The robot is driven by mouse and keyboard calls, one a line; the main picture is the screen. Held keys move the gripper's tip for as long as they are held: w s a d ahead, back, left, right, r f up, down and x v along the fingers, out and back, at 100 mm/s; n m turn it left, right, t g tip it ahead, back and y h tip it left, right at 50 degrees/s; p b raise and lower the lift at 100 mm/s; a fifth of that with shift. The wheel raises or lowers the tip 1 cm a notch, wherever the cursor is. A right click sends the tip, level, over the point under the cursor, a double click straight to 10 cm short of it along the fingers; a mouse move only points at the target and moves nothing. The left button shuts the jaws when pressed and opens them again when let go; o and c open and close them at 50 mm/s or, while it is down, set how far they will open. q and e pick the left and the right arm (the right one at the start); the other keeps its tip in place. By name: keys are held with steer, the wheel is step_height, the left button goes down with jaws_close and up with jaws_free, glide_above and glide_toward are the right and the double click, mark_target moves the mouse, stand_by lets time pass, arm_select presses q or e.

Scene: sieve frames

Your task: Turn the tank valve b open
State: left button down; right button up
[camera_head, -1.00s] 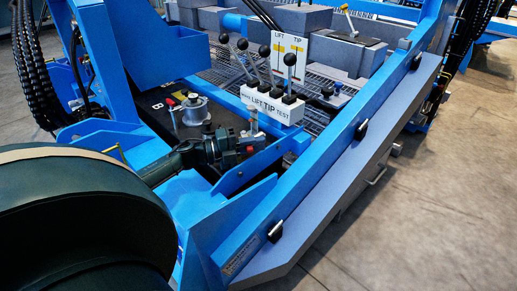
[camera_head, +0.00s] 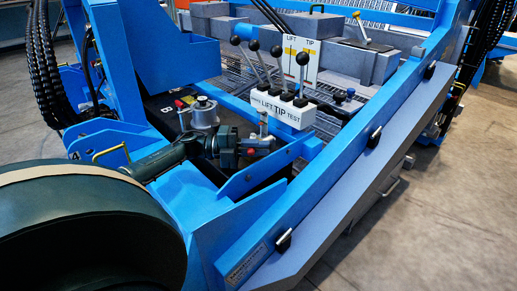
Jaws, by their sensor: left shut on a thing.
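My left arm comes in from the lower left as a large dark green link and narrows to my left gripper (camera_head: 262,137). The gripper is beside the blue frame, just in front of the white lever block. It is shut on a small upright grey piece (camera_head: 263,122) with a reddish top, which looks like a valve handle. Its lower part is hidden by the gripper. A white letter that looks like B (camera_head: 166,110) shows on the dark tank top to the left, near a small red part (camera_head: 180,103). I cannot tell for sure which valve that letter marks. My right gripper is not in view.
A silver round cap (camera_head: 204,112) stands left of my gripper. The white lever block (camera_head: 282,110) with several black-knobbed levers stands close behind it. A blue rail (camera_head: 345,150) and a slanted blue plate (camera_head: 262,165) bound the near and right sides. Open floor lies at right.

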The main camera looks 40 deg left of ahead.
arm_select(q)
steer(key=c, duration=1.5)
jaws_free()
steer(key=shift+o, duration=0.5)
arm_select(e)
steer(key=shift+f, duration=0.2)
arm_select(q)
steer(key=p+v, duration=0.2)
steer(key=v, duration=1.1)
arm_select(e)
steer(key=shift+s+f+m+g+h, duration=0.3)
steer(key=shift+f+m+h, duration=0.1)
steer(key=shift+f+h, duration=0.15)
arm_select(q)
steer(key=shift+s, duration=0.1)
